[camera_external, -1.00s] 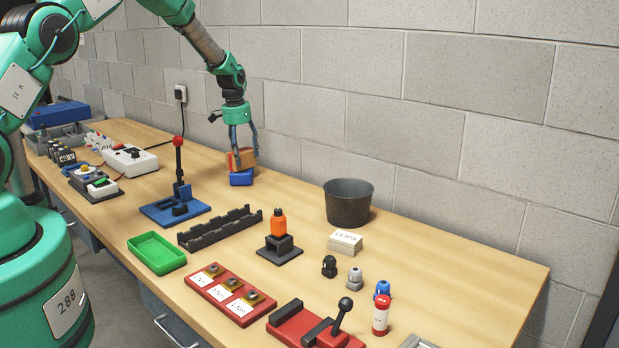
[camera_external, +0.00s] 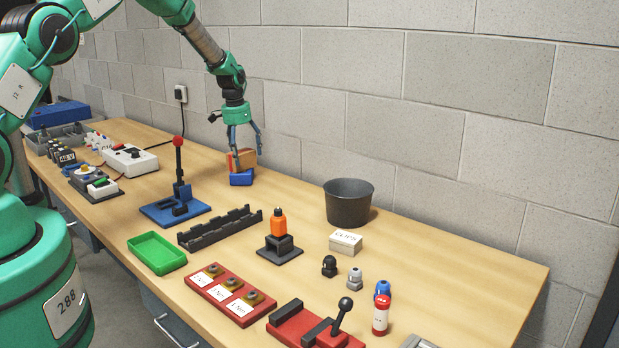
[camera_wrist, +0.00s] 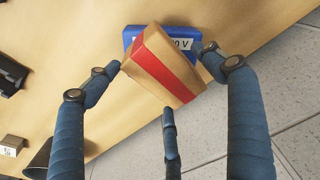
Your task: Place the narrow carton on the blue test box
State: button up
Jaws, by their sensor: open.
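The narrow carton (camera_external: 242,160), brown with a red band, rests on top of the blue test box (camera_external: 240,179) near the wall. In the wrist view the carton (camera_wrist: 172,72) lies turned at an angle across the blue test box (camera_wrist: 134,36), hiding much of its top and part of its label. My gripper (camera_external: 247,151) is open over the carton. In the wrist view its three blue fingers (camera_wrist: 163,76) stand spread around the carton, and a small gap to it seems to show.
A blue stand (camera_external: 175,210) with a red-topped post is left of the boxes. A dark bucket (camera_external: 348,203) stands to the right by the wall. A black rack (camera_external: 220,228) lies in front. Bare wood lies between the boxes and the bucket.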

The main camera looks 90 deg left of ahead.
aim_at(240, 153)
notch_tip(240, 153, up, 12)
jog(key=s+d, duration=0.1)
dwell(0.5)
dwell(0.5)
dwell(0.5)
